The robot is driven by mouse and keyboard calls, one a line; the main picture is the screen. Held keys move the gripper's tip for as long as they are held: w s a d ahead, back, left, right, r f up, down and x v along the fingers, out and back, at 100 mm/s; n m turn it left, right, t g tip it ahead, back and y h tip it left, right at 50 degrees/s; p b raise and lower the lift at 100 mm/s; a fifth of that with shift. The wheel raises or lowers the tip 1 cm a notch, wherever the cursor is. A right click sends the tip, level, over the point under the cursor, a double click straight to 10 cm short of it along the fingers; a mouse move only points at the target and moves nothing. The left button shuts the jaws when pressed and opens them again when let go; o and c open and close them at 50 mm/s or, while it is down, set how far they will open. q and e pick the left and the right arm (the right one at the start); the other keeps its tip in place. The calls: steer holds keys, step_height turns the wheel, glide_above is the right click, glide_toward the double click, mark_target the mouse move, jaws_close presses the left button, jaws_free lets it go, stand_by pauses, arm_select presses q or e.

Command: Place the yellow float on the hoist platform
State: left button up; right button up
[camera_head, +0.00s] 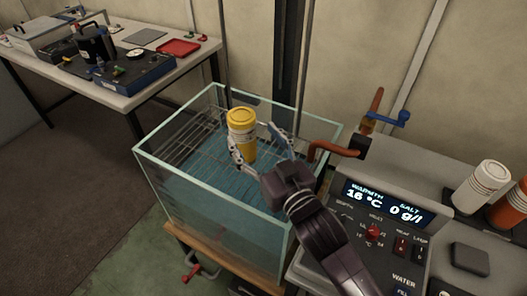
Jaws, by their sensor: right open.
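My right gripper (252,145) reaches over the tank from the lower right. It is open, with one finger in front of the float's lower left side and the other to its right, apart from the float. My left gripper is not in view.
A control panel (385,225) with a lit display stands right of the tank. White (482,187) and orange (510,212) bottles stand farther right. A table with a red tray (178,48) is back left.

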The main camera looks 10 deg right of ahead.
steer(key=v, duration=0.5)
stand_by(0.5)
